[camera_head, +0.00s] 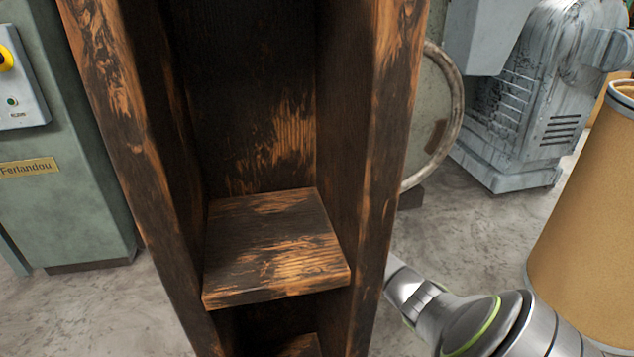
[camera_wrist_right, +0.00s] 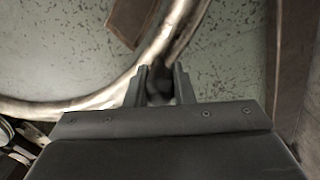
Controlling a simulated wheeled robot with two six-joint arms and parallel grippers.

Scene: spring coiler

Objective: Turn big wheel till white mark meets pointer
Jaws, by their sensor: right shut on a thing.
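The big wheel shows in the head view as a pale metal rim (camera_head: 456,105) behind the right side of a wooden shelf, which hides most of it. In the right wrist view its worn rim (camera_wrist_right: 185,28) curves from the top down to the left. My right gripper (camera_wrist_right: 160,82) has its two fingers closed around a dark, rounded, knob-like piece (camera_wrist_right: 160,90) beside the rim. I cannot tell how this piece joins the wheel. In the head view the right gripper is hidden behind the shelf. I see neither a white mark nor a pointer. My left gripper is out of view.
A scorched wooden shelf unit (camera_head: 275,245) fills the middle of the head view, close to my right arm. A green cabinet (camera_head: 70,200) stands left, a grey machine (camera_head: 515,110) at the back right, and a tan drum (camera_head: 590,210) at right. Bare concrete floor (camera_head: 475,235) lies between.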

